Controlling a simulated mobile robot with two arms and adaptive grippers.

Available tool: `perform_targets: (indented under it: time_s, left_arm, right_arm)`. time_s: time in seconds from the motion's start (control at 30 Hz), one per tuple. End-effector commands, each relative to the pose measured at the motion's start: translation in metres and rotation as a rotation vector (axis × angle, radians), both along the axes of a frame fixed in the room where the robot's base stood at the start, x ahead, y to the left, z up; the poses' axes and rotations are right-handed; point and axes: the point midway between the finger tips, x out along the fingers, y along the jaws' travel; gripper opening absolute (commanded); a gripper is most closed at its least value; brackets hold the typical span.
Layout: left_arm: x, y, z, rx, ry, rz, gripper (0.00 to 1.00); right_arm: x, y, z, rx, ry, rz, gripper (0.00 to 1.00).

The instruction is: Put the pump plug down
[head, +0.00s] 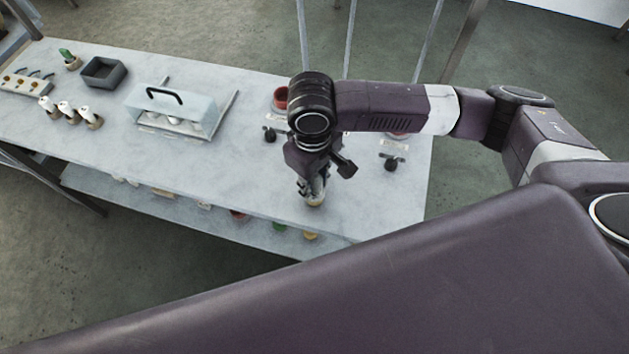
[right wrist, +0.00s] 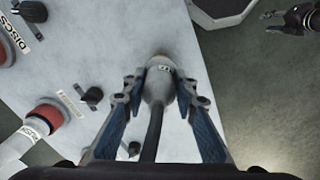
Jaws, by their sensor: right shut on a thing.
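The pump plug (right wrist: 158,86) is a grey, rounded plug with a dark cable, held between the blue-padded fingers of my right gripper (right wrist: 160,92) in the right wrist view. In the head view my right gripper (head: 313,190) points down near the table's front edge, with the pale end of the plug (head: 316,201) below its fingers. I cannot tell whether the plug touches the tabletop. A dark jaw-like part at the top right of the right wrist view seems to be my left gripper (right wrist: 290,17); its opening is unclear.
The pale table (head: 235,165) carries a clear-covered box with a black handle (head: 170,112), a dark grey tray (head: 103,72) and several white plugs (head: 66,108). A red-topped container (head: 281,98) and black knobs (head: 390,164) are near my right arm. A lower shelf (head: 255,232) holds small items.

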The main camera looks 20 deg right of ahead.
Motion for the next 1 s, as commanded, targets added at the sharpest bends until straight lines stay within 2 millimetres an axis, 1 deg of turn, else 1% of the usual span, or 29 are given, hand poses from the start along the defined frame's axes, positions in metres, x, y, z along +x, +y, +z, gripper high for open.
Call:
perform_targets:
  time_s: [0.37, 0.4, 0.53, 0.57, 0.87, 0.97, 1.0]
  left_arm:
    - [0.006, -0.002, 0.002, -0.003, -0.009, 0.002, 0.40]
    - [0.006, -0.002, 0.002, -0.002, -0.009, 0.002, 0.40]
    - [0.006, -0.001, 0.001, -0.002, -0.009, 0.003, 0.40]
    - [0.006, -0.001, 0.001, -0.002, -0.009, 0.003, 0.40]
    - [0.006, -0.001, 0.001, -0.001, -0.009, 0.004, 0.40]
    - [0.006, -0.001, -0.001, -0.001, -0.009, 0.004, 0.40]
    - [0.006, 0.000, -0.002, -0.001, -0.009, 0.004, 0.40]
  right_arm:
    - [0.000, 0.000, -0.004, 0.000, 0.000, 0.000, 0.00]
    - [0.000, 0.000, -0.005, 0.000, 0.000, 0.000, 0.28]
    - [0.000, 0.000, -0.005, 0.000, 0.000, 0.000, 0.42]
    - [0.000, 0.000, -0.005, 0.000, 0.000, 0.000, 0.44]
    - [0.000, 0.000, -0.003, 0.000, -0.002, 0.001, 0.44]
    - [0.001, 0.001, 0.005, 0.003, -0.003, 0.000, 0.44]
    - [0.001, 0.001, 0.011, 0.002, -0.003, 0.000, 0.44]
